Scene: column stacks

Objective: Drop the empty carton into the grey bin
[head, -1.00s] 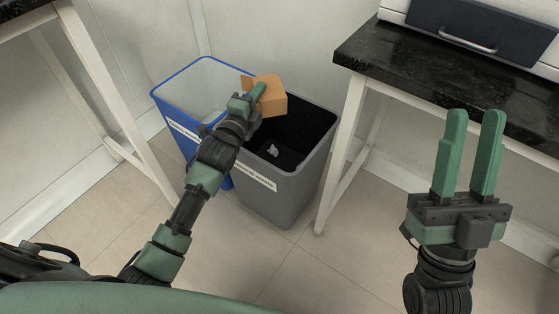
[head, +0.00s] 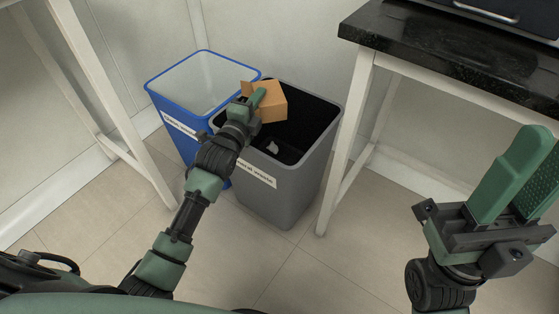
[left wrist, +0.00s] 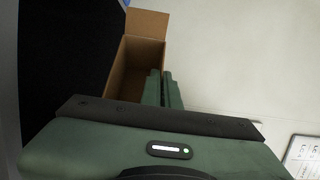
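The empty carton (head: 272,103) is a small brown box with an open flap. It hangs over the back left part of the grey bin (head: 262,196). My left gripper (head: 257,98) is shut on one wall of it. In the left wrist view, the carton (left wrist: 136,68) shows its open, empty inside, and the closely set fingers of my left gripper (left wrist: 163,88) are at its right wall. The grey bin has a white label and a dark inside. My right gripper (head: 522,175) is empty, its fingers apart, at the right of the head view.
A blue bin (head: 205,82) stands against the grey bin's left side. A small pale scrap (head: 272,147) lies in the grey bin. A black-topped table (head: 450,60) with white legs stands to the right. A white table leg (head: 110,100) is at the left.

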